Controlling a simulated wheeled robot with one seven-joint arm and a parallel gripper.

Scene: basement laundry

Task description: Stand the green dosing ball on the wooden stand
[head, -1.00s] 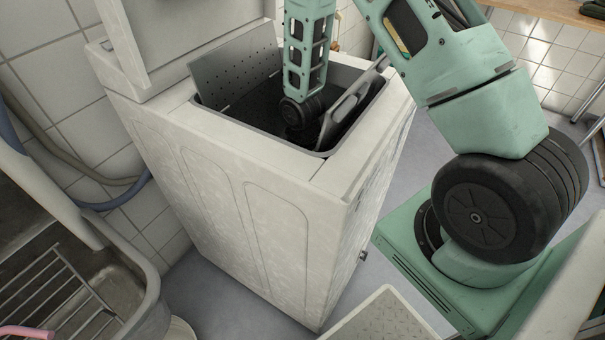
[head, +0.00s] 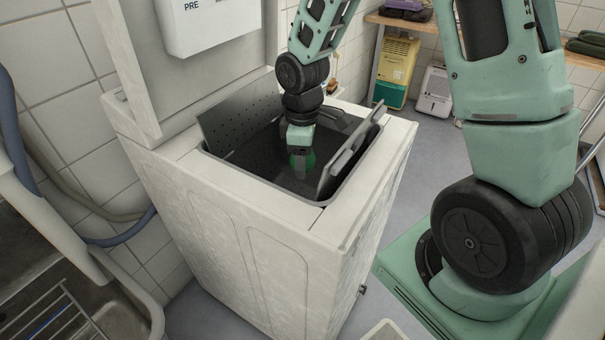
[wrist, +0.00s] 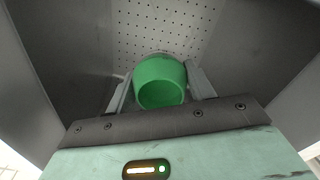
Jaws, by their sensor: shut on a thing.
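The green dosing ball (wrist: 160,82) is a round cup with its open mouth towards the wrist camera. My gripper (wrist: 161,85) is shut on it, with one finger on each side. In the head view the ball (head: 302,160) shows small and dark green below my gripper (head: 303,165), inside the opening of the white top-loading washer (head: 270,230). The perforated metal of the drum shows behind the ball in the wrist view. I see no wooden stand in either view.
The washer's raised lid (head: 130,60) stands at the left of the opening. Grey flaps (head: 350,150) rise at the opening's edges, close around my arm. A metal sink (head: 80,300) is at lower left. A wooden shelf (head: 400,22) with a yellow-green appliance (head: 398,70) under it stands behind.

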